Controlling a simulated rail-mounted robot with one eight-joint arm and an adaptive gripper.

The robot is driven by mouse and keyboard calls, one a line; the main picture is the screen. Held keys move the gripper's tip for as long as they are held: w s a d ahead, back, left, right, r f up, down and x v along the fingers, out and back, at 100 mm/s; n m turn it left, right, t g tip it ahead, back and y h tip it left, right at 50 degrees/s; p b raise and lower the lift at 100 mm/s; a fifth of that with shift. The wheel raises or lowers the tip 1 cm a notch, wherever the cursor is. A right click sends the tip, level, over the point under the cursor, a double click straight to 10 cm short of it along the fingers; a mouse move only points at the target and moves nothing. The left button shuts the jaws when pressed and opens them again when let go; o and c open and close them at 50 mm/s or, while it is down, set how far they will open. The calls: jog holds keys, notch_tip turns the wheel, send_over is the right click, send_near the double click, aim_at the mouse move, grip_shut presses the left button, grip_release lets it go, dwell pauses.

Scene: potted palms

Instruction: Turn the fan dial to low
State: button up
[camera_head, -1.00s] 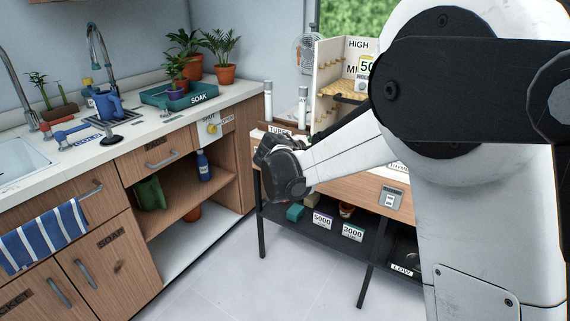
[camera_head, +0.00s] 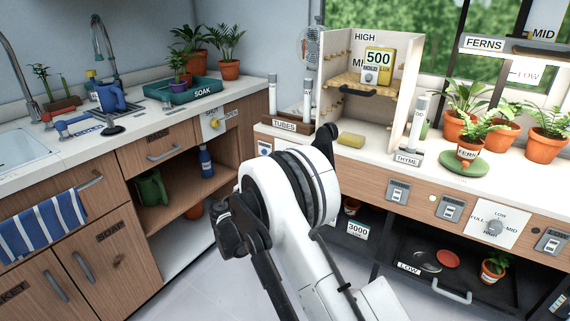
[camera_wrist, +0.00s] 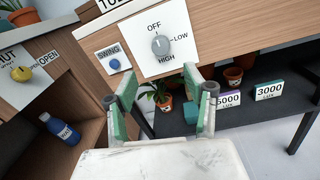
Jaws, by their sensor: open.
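The fan dial (camera_wrist: 160,45) is a grey round knob on a white panel marked OFF at the top, LOW at the right and HIGH at the bottom. Its pale mark appears to point up toward OFF. My gripper (camera_wrist: 168,82) is open and empty in the wrist view, its green-padded fingers below the dial and apart from it. In the head view my arm hides the gripper. The fan (camera_head: 311,45) stands at the back of the counter, partly hidden by a cream cabinet (camera_head: 413,60).
A blue SWING button (camera_wrist: 114,64) is left of the dial. A yellow knob (camera_wrist: 21,73) sits on another panel further left. A FULL/LOW/MID dial (camera_head: 493,227) is on the counter front at right. A dark shelf (camera_wrist: 240,117) below holds small pots and lux boxes.

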jog(key=b+x, duration=0.3)
jog(key=x, duration=0.9)
jog(key=shift+w+d, duration=0.25)
jog(key=c, duration=1.1)
jog(key=shift+m, duration=0.3)
jog(key=shift+f+m+h, duration=0.1)
jog(key=shift+m+h, duration=0.2)
jog(key=shift+m, duration=4.1)
jog(key=shift+f+m+h, duration=0.15)
jog(key=shift+m+h, duration=0.15)
jog(key=shift+m, duration=4.1)
